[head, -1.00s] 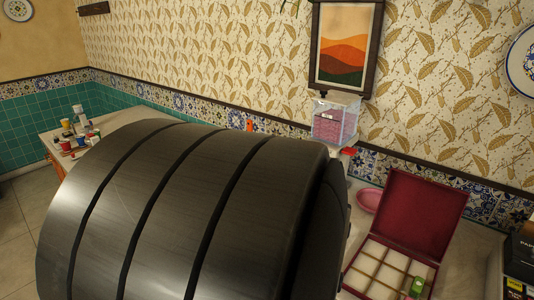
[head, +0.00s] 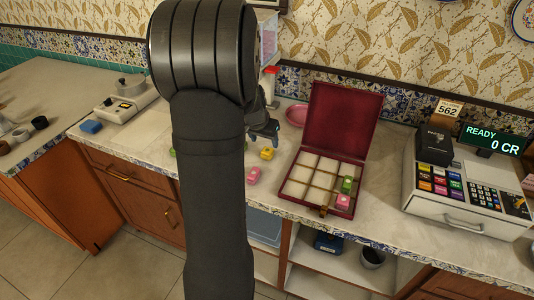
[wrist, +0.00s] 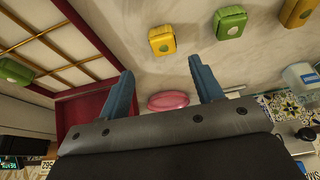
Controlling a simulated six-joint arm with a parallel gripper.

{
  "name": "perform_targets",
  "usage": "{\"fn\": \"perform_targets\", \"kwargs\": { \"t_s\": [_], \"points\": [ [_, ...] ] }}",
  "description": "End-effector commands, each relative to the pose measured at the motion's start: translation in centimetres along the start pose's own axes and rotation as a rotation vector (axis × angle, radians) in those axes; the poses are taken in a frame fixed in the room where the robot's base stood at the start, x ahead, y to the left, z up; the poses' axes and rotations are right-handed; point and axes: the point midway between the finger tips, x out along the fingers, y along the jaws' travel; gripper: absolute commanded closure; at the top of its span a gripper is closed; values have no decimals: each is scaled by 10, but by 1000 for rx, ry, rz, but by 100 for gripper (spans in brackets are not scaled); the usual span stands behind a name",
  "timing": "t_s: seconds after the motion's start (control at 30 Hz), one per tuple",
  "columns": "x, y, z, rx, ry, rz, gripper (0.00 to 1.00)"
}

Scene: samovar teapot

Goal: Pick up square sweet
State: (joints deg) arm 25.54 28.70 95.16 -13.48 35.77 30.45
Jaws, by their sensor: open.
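Sweets lie loose on the counter. A yellow, nearly square sweet (head: 267,153) is closest to my gripper (head: 266,131); in the wrist view it (wrist: 162,40) lies just beyond the fingertips. A pink sweet (head: 253,175) lies nearer the counter's front edge. A green sweet (wrist: 230,22) and an orange-yellow sweet (wrist: 298,12) show to its right in the wrist view; my arm mostly hides that area in the head view. My gripper (wrist: 160,68) is open and empty, its blue fingers wide apart above the counter.
An open red box (head: 340,125) with compartments stands right of my gripper, holding a green sweet (head: 347,184) and a pink one (head: 342,201). A pink dish (head: 297,114) lies behind. A cash register (head: 470,190) stands at the right. Counter between box and register is clear.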

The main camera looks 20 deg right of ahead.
Motion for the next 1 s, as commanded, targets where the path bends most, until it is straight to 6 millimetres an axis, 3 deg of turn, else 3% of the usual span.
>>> {"fn": "perform_targets", "kwargs": {
  "t_s": [0.1,0.43,0.7,1.0],
  "points": [
    [19,0,1,0,-2,1,40],
    [41,-2,0,-1,0,0,40],
    [76,-5,-1,-1,-2,0,40],
    [84,-6,-2,-1,0,-1,40]
  ]
}}
